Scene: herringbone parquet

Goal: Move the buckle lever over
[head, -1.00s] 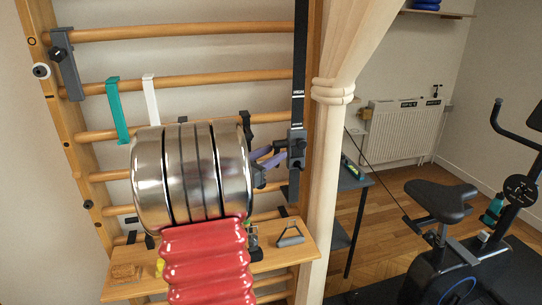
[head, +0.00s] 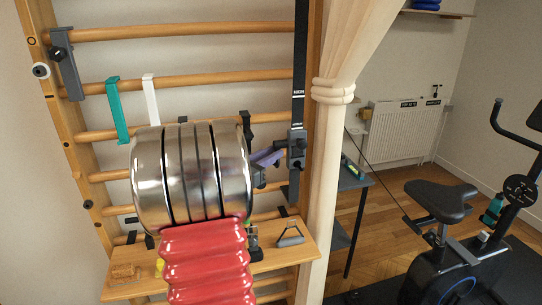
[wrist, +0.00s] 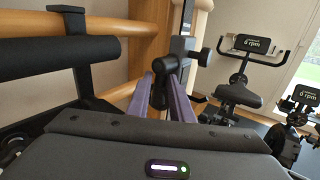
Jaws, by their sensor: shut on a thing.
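The buckle (head: 296,149) is a dark block on a black strap (head: 299,70) that hangs down the right post of the wall bars. In the wrist view the black buckle lever (wrist: 162,88) stands upright between my purple fingers, with a rounded head at its top. My gripper (head: 275,158) is just left of the buckle, its fingers shut on the lever. It also shows in the wrist view (wrist: 163,98). My metal and red arm hides part of the wall bars in the head view.
A wooden shelf (head: 205,266) with small items, including a grey handle (head: 290,238), lies below. Teal (head: 117,110) and white (head: 154,103) hooks hang on the bars. A tied curtain (head: 333,90) is close on the right. An exercise bike (head: 440,215) stands farther right.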

